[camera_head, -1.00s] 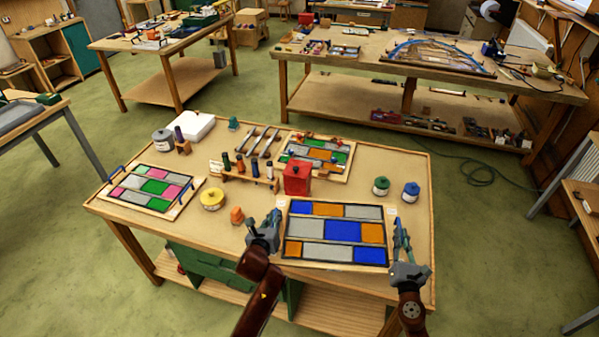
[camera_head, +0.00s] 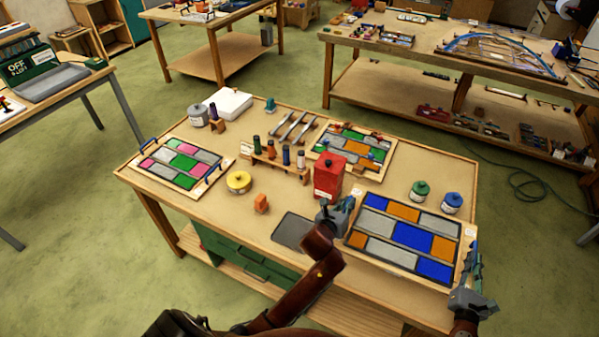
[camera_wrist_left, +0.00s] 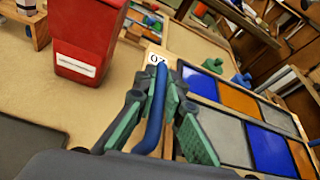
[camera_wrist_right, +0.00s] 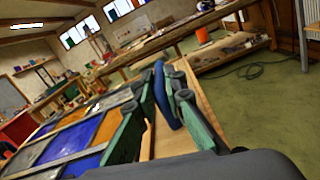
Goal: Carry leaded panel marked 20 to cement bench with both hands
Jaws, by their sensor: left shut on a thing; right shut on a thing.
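The leaded panel (camera_head: 396,224) has blue, orange and grey panes in a light wooden frame. It is at the right end of the near bench (camera_head: 225,212), roughly level; I cannot tell if it is clear of the top. My left gripper (camera_head: 343,206) is shut on the blue handle at its left side, also seen in the left wrist view (camera_wrist_left: 152,115). My right gripper (camera_head: 473,268) is shut on the blue handle at its right side, also seen in the right wrist view (camera_wrist_right: 158,98). A white tag (camera_wrist_left: 155,59) beside the left handle is only partly readable. No bench is visibly labelled as the cement bench.
A red canister (camera_head: 328,176) stands close to my left gripper. Two other panels (camera_head: 181,164) (camera_head: 352,152) lie on the bench. Another table (camera_head: 60,82) is at left, with green floor (camera_head: 130,120) between.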

